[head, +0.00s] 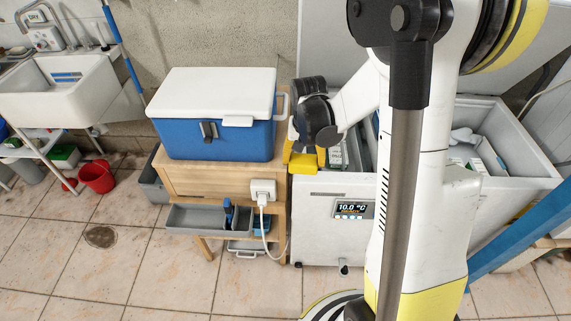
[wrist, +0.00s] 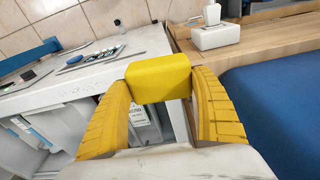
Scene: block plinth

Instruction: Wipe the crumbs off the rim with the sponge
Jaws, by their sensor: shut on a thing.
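My gripper (head: 305,158) is shut on a yellow sponge (wrist: 160,78). Its yellow fingers press on both ends of the sponge in the wrist view. In the head view it is at the front left corner of the open white chest freezer (head: 325,222). The freezer's pale rim (wrist: 65,92) runs to the left of the sponge in the wrist view. Small dark specks, perhaps crumbs, show faintly along it. I cannot tell whether the sponge touches the rim. The rim beneath the gripper is partly hidden.
A blue cool box (head: 220,137) with a white lid stands on the wooden cabinet (head: 215,182) close on the left. A white plug box (head: 263,190) hangs at the cabinet's corner. Packages (wrist: 145,124) lie inside the freezer. Tiled floor (head: 140,260) is clear in front.

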